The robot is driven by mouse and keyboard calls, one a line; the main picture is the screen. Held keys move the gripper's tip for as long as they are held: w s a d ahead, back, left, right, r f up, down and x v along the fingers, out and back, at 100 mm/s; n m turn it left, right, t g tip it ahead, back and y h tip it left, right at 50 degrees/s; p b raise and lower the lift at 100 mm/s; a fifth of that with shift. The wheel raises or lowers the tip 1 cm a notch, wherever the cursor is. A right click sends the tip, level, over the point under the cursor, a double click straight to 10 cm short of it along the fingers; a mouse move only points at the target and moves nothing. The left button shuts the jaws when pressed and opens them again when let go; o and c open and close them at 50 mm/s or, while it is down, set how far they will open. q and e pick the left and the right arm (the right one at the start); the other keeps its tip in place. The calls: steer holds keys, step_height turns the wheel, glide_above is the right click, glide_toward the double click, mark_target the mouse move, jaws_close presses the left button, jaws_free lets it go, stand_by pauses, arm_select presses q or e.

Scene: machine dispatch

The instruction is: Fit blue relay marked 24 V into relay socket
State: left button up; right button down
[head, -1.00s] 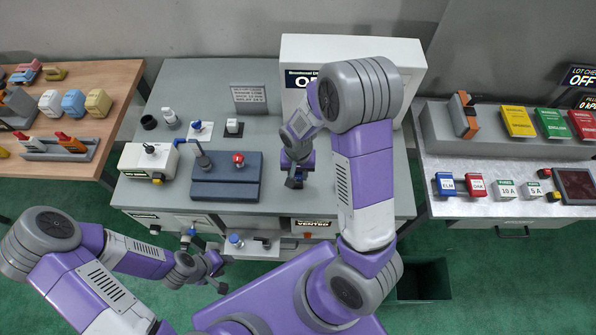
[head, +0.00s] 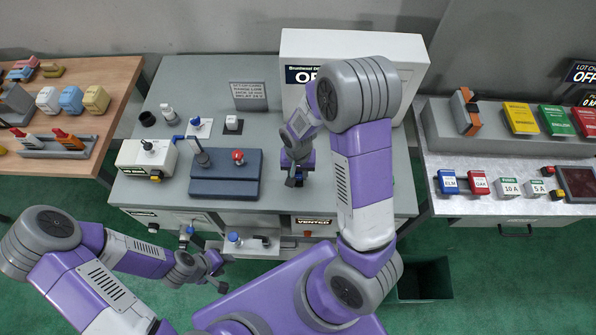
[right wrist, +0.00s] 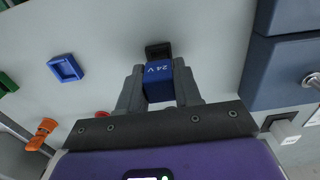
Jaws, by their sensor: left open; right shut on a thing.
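The blue relay (right wrist: 158,80), with "24 V" in white on its face, sits between the fingers of my right gripper (right wrist: 159,92), which is shut on it. A dark square socket (right wrist: 158,50) lies just beyond the relay on the pale surface; I cannot tell whether they touch. In the head view my right gripper (head: 296,180) points down over the bench, right of the dark blue block, and the relay is hardly visible there. My left gripper (head: 218,272) is open and empty, low in front of the bench.
In the right wrist view a hollow blue square piece (right wrist: 66,68) lies left of the socket. The dark blue block (head: 226,183) with a red knob stands close on the left. A white cabinet (head: 405,60) rises behind my right arm. Side tables flank the grey bench (head: 200,85).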

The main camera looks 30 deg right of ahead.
steer(key=shift+f+b, duration=0.9)
steer(key=shift+f, duration=0.1)
stand_by(0.7)
steer(key=c, duration=0.7)
jaws_free()
steer(key=shift+o, duration=0.5)
steer(key=o, duration=0.3)
steer(key=shift+r, duration=0.15)
steer(key=shift+r+p, duration=2.5)
steer(key=shift+r, duration=0.4)
